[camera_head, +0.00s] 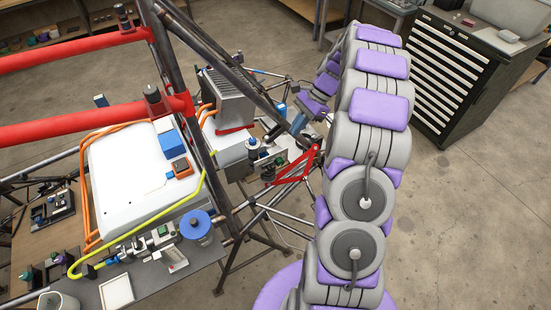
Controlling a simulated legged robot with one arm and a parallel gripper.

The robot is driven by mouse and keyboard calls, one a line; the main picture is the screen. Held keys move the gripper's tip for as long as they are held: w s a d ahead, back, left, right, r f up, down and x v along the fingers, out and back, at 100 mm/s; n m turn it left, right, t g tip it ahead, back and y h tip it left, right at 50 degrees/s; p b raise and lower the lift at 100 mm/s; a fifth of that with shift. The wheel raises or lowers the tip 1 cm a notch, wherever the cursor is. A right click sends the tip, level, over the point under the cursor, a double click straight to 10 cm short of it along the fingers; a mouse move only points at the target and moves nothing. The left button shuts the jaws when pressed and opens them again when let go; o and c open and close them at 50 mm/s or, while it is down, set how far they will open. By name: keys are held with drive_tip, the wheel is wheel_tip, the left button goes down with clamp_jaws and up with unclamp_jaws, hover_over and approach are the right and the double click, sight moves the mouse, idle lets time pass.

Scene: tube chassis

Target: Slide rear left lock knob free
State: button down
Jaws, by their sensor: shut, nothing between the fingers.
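My gripper (299,124) is small in view at the end of my grey and purple arm, beside the dark tube frame. Its fingers look shut with nothing held, and they are partly hidden by the frame and fittings. Dark knob-like fittings also sit on the red tubes, one on the lower tube (153,96) and one on the upper tube (122,15). I cannot tell which is the rear left lock knob.
A red triangular bracket (295,168) is just below my gripper. A drawer cabinet (450,70) stands at the right. The floor at right is clear.

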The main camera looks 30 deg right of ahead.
sight(271, 163)
drive_tip(key=b+x, duration=0.1)
drive_tip(key=x, duration=1.3)
drive_tip(key=shift+s+a+r+p, duration=0.1)
drive_tip(key=shift+a+p, duration=0.45)
drive_tip(key=shift+a, duration=0.35)
